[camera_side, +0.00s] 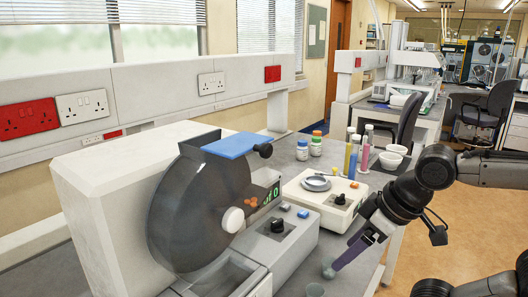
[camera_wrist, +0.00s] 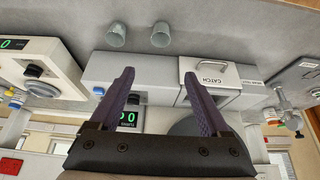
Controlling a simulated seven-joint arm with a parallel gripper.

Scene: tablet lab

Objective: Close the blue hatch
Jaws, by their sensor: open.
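The blue hatch (camera_side: 232,145) is a flat blue panel on top of the large machine with a dark, see-through round drum (camera_side: 190,215). A black knob (camera_side: 264,150) sits at its right end. The panel looks roughly level; I cannot tell how far open it stands. It does not show in the wrist view. My gripper (camera_side: 334,268), with purple fingers, is low over the bench, right of the machine and well below and apart from the hatch. In the wrist view my gripper (camera_wrist: 158,73) has its fingers spread, with nothing held between them.
Two small clear cups stand on the bench near my fingertips, one cup (camera_wrist: 116,35) and another cup (camera_wrist: 161,34). A CATCH drawer (camera_wrist: 210,78) is at the machine's front.

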